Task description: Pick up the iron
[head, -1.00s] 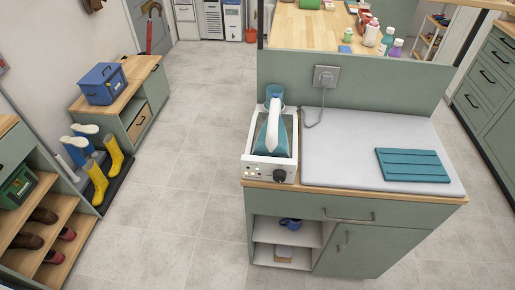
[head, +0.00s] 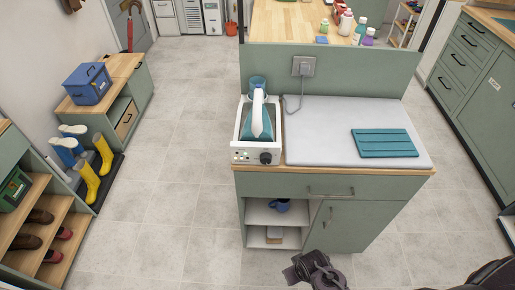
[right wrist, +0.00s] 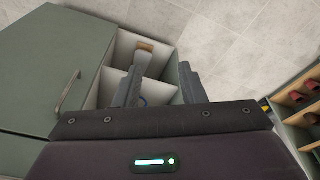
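The iron (head: 260,122), with a white handle and a teal body, rests in a white holder (head: 247,155) with small lights and a black knob. The holder stands at the left end of the counter. My right gripper (head: 296,270) shows low in the head view, in front of the cabinet and well below the iron. In the right wrist view my right gripper (right wrist: 160,88) has its fingers apart with nothing between them, facing the cabinet's open shelves. The iron is not seen in that view. My left gripper is not in view.
A pale ironing pad (head: 330,140) with a folded teal towel (head: 384,143) covers the counter right of the holder. A cord runs to a wall socket (head: 303,66) on the back panel.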

